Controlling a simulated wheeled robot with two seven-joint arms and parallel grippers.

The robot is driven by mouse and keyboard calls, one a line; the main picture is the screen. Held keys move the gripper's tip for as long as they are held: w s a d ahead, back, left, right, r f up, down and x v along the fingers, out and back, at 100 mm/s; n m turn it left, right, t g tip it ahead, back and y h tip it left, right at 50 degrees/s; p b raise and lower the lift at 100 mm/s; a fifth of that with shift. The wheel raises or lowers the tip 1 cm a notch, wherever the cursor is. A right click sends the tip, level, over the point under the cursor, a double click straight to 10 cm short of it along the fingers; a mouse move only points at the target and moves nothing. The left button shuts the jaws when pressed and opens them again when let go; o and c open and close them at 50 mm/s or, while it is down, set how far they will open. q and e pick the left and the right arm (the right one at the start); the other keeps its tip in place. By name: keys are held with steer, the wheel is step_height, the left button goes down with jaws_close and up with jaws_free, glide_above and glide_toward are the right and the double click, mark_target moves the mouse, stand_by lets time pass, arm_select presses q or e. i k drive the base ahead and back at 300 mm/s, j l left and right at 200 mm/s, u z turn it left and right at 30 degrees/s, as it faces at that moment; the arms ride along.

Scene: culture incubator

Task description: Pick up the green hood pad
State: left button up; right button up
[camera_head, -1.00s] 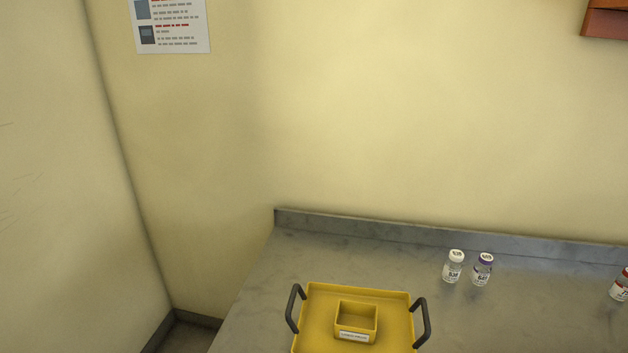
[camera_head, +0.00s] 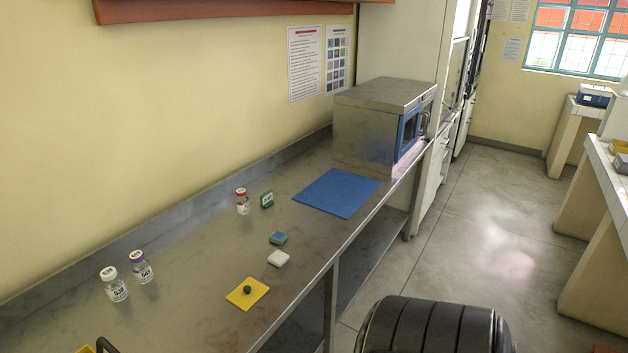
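A small green block with a bluish top (camera_head: 278,238) lies on the steel bench (camera_head: 205,270), just behind a white block (camera_head: 278,258). It looks like the green pad. A second small green item (camera_head: 266,199) with a pale face stands upright farther back, beside a red-capped vial (camera_head: 242,201); I cannot read its label. Neither of my grippers is in view.
A yellow mat (camera_head: 238,300) with a dark ball (camera_head: 247,290) lies near the front edge. A blue mat (camera_head: 325,200) lies before the steel incubator (camera_head: 375,125). Two vials (camera_head: 117,284) (camera_head: 142,267) stand at left. Floor (camera_head: 480,230) is open at right.

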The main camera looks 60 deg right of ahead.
mark_target(279, 237)
steer(key=l+z, duration=0.1)
steer(key=z, duration=1.55)
steer(key=i+l, duration=0.25)
steer(key=l, duration=0.2)
steer(key=u, duration=0.05)
